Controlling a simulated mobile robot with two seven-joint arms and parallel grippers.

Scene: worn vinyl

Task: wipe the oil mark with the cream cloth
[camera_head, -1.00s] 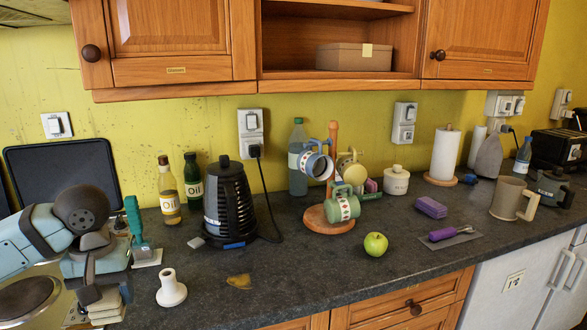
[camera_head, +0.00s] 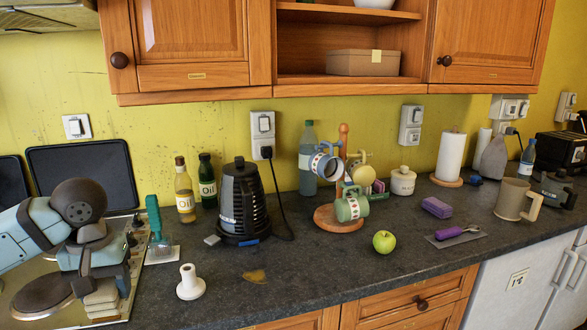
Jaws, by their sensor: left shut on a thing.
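The oil mark (camera_head: 255,276) is a small yellow-brown patch on the dark worktop, near its front edge left of centre. The cream cloth (camera_head: 102,300) is a folded, layered pad at lower left. My left gripper (camera_head: 100,283) points down and is shut on the cloth, over or beside the right side of the hob. The cloth is well left of the oil mark. I cannot tell whether it touches the surface below. My right gripper is out of view.
A white stand-like piece (camera_head: 190,284) stands between the cloth and the oil mark. A teal-handled brush (camera_head: 156,226) and a black kettle (camera_head: 241,208) are behind. A green apple (camera_head: 384,242) sits right of the mark. The worktop around the mark is clear.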

